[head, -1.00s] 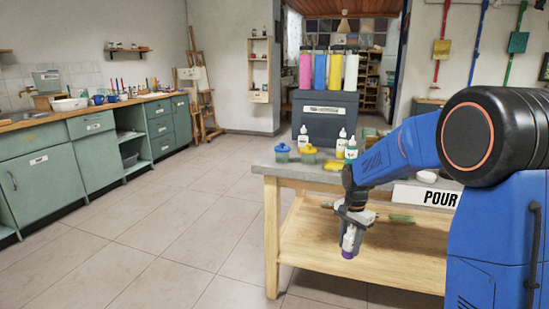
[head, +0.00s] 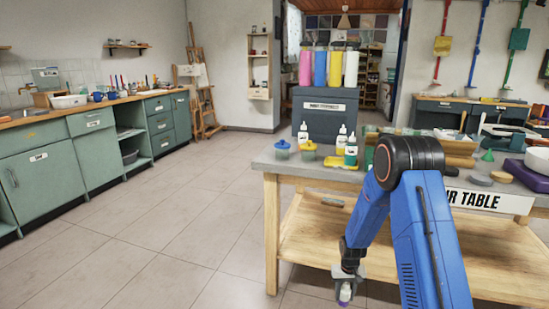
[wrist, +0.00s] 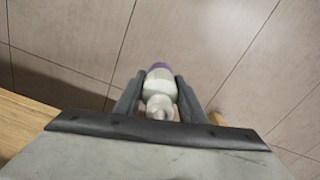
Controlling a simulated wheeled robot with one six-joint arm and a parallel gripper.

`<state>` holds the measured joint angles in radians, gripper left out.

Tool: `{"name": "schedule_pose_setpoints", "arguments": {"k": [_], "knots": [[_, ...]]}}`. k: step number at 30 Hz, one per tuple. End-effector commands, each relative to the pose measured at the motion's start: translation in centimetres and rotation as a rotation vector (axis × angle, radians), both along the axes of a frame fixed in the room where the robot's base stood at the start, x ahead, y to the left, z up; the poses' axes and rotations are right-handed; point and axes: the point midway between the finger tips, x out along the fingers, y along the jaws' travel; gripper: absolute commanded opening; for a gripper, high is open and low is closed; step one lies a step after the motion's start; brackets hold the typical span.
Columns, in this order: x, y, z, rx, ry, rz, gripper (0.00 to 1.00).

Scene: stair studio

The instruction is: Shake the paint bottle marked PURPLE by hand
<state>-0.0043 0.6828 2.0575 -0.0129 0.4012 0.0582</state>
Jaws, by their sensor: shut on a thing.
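My gripper (head: 347,276) is shut on a small white bottle with a purple end (head: 345,294), low in front of the pour table's left part. In the wrist view the bottle (wrist: 159,88) sits between the two dark fingers of my gripper (wrist: 158,97), its pale nozzle toward the camera and its purple end away, over floor tiles. In the head view the purple end points down. No marking on the bottle can be read. Other bottles with white caps, one white (head: 303,134) and one green (head: 351,151), stand on the table.
The pour table (head: 262,162) has a lower wooden shelf (head: 310,240) close behind my gripper. Blue (head: 282,151) and yellow (head: 308,151) lidded jars stand at its left edge. Open tiled floor (head: 150,240) lies to the left, with green cabinets (head: 100,150) beyond.

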Motion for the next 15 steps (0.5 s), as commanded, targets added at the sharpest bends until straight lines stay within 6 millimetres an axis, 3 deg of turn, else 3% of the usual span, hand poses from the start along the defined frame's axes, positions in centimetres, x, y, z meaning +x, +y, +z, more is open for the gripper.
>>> {"name": "schedule_pose_setpoints", "arguments": {"k": [3, 7, 10, 11, 15], "knots": [[0.2, -0.1, -0.6, 0.0, -0.002, 0.031, 0.11], [0.4, -0.2, 4.3, 0.0, -0.008, 0.043, 0.11], [0.2, -0.2, 5.6, 0.0, -0.001, 0.043, 0.11], [0.1, -0.2, 5.0, 0.0, 0.003, 0.043, 0.11], [0.0, -0.2, -0.7, 0.0, 0.008, 0.043, 0.11]]}}
